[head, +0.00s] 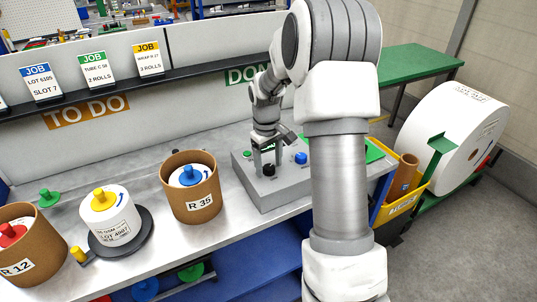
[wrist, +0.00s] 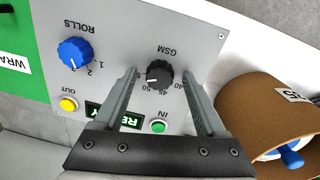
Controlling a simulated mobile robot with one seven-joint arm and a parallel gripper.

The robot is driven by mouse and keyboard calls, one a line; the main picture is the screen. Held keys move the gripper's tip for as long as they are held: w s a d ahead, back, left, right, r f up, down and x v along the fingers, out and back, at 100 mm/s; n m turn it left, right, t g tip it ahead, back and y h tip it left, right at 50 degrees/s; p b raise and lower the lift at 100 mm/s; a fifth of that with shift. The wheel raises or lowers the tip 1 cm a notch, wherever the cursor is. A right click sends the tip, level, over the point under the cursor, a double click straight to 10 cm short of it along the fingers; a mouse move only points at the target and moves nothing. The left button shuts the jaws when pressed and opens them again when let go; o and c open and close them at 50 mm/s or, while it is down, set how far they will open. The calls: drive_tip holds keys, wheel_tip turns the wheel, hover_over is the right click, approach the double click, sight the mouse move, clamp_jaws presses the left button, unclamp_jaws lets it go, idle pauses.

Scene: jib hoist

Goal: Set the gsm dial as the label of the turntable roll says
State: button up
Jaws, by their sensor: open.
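The black gsm dial (wrist: 159,73) sits on the grey control panel, with numbers including 40, 45 and 50 around it, upside down in the wrist view. A pale mark shows on its left side; I cannot tell exactly which number it meets. My gripper (wrist: 158,76) is open, one finger on each side of the dial, with gaps to it. In the head view my gripper (head: 267,161) points down over the dial (head: 269,171). The turntable roll (head: 107,217) is white with a yellow plug, on a dark turntable (head: 143,237). Its label mentions GSM, but the number is too small to read surely.
The panel also holds a blue ROLLS knob (wrist: 75,52), a yellow OUT button (wrist: 68,104) and a green IN button (wrist: 159,126). A brown R 35 tub (head: 192,203) stands left of the panel. Job cards (head: 96,65) stand on the shelf behind.

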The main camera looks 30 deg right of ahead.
sight(266, 169)
wheel_tip(266, 169, up, 17)
drive_tip(key=p, duration=0.1)
drive_tip(key=shift+a+r, duration=0.15)
drive_tip(key=shift+a, duration=0.3)
drive_tip(key=shift+s, duration=0.1)
drive_tip(key=s+a+r+m+t, duration=0.1)
drive_tip(key=s+a+r, duration=0.25)
drive_tip(key=s, duration=0.25)
drive_tip(key=s+a+r+t, duration=0.2)
drive_tip(key=s+a+r, duration=0.1)
drive_tip(key=s+a, duration=0.3)
drive_tip(key=s+a+f+t, duration=0.1)
drive_tip(key=s+f, duration=0.1)
drive_tip(key=s, duration=0.4)
drive_tip(key=s+a+f+m+t, duration=0.1)
drive_tip(key=s+a, duration=0.1)
drive_tip(key=s, duration=0.5)
drive_tip(key=shift+s+a+f+m+y, duration=0.2)
drive_tip(key=shift+a+f+m+y, duration=0.1)
drive_tip(key=shift+f, duration=0.1)
